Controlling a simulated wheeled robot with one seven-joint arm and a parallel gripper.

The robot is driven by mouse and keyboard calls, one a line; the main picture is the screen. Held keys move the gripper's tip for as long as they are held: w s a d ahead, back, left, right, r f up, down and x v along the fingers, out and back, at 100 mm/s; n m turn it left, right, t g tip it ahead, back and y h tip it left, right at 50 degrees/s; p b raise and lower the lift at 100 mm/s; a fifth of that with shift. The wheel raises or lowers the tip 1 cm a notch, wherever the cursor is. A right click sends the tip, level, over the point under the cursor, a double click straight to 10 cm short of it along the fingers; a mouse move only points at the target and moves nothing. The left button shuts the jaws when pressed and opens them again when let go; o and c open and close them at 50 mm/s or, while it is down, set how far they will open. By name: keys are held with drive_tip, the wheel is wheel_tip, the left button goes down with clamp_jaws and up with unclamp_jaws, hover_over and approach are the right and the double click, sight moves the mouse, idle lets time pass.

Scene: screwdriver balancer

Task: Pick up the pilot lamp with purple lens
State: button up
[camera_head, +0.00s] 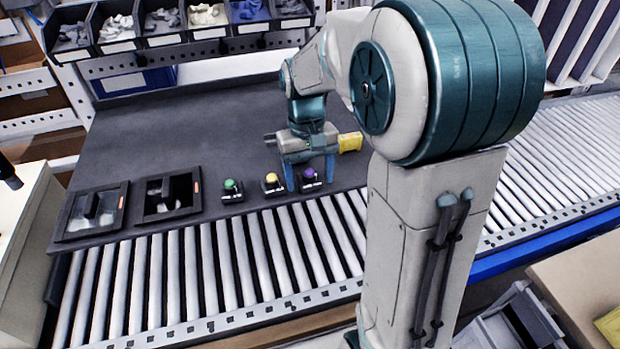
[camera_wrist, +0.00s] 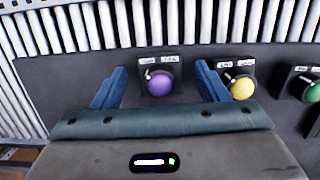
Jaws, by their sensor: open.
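The pilot lamp with purple lens (camera_head: 309,174) stands on the dark work surface near the roller conveyor, at the right end of a row of lamps. In the wrist view the purple lamp (camera_wrist: 159,84) sits on its dark base with two white labels, between my two blue fingers. My gripper (camera_head: 308,183) is open and points down over the purple lamp, one finger on each side. In the wrist view my gripper (camera_wrist: 160,80) shows a gap between each finger and the lens. I cannot tell how far down the fingers reach.
A yellow-lens lamp (camera_head: 271,181) is close beside one finger, and a green-lens lamp (camera_head: 231,187) stands farther left. Two dark trays (camera_head: 122,207) lie at the left. A yellow object (camera_head: 350,142) is behind my gripper. The roller conveyor (camera_head: 200,275) runs along the front.

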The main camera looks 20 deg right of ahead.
sight(310, 171)
drive_tip(key=c, duration=1.2)
drive_tip(key=shift+r, duration=0.55)
wheel_tip(310, 171, up, 3)
drive_tip(key=shift+f+b, duration=0.1)
drive_tip(key=shift+b, duration=0.35)
drive_tip(key=shift+s+a+r+b, duration=0.1)
drive_tip(key=shift+s+r+b, duration=0.25)
drive_tip(key=shift+s+r, duration=1.15)
drive_tip(key=shift+s+a+r+b, duration=0.1)
drive_tip(key=shift+s+r+b, duration=0.45)
drive_tip(key=shift+s, duration=1.75)
drive_tip(key=shift+s+r+b, duration=0.15)
drive_tip(key=shift+s+r, duration=1.1)
drive_tip(key=shift+s, duration=0.65)
